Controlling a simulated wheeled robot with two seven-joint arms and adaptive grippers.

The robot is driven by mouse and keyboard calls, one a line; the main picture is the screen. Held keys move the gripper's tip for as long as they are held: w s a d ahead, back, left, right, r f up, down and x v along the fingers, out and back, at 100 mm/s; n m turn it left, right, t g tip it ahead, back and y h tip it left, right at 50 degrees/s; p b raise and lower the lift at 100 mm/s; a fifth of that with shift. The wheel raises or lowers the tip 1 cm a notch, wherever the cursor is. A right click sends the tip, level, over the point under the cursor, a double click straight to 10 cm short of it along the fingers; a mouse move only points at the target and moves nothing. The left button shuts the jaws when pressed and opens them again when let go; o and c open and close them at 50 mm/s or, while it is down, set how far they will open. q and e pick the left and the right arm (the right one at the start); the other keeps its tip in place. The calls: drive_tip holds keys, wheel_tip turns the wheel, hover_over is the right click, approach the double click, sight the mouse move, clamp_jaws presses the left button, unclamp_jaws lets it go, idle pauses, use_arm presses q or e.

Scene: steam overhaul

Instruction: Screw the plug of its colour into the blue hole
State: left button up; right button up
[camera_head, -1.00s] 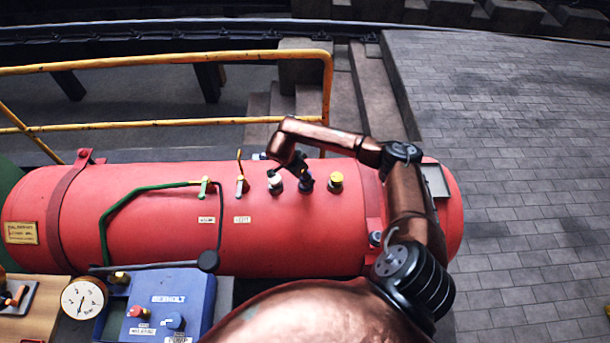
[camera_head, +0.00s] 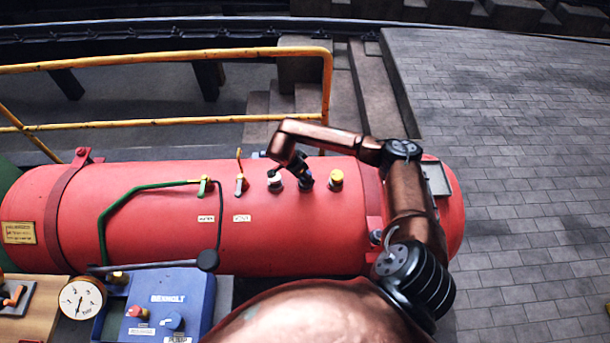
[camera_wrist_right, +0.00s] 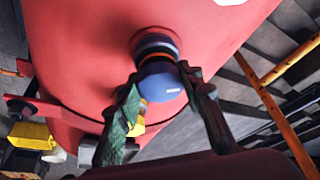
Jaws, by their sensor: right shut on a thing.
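A blue plug (camera_wrist_right: 161,82) stands at the blue hole on the red boiler (camera_head: 140,205), with a dark and orange ring between its head and the boiler. How deep it sits I cannot tell. My right gripper (camera_wrist_right: 165,95) is shut on the blue plug, one finger on each side. In the head view my right gripper (camera_head: 295,172) is partly hidden by its own wrist, and the plug (camera_head: 306,183) shows just below it. A white plug (camera_head: 275,181) and a yellow plug (camera_head: 336,178) stand on either side of it. My left gripper is not in view.
Green pipe (camera_head: 125,208) and small valves (camera_head: 241,183) lie left of the plugs. A blue pump box (camera_head: 185,297) and a gauge (camera_head: 82,299) stand at the lower left. A yellow railing (camera_head: 180,57) runs behind the boiler.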

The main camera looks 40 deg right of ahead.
drive_tip(key=shift+f, duration=0.2)
idle(0.5)
drive_tip(key=o, duration=1.4)
drive_tip(key=shift+c, duration=0.2)
drive_tip(key=shift+c, duration=0.8)
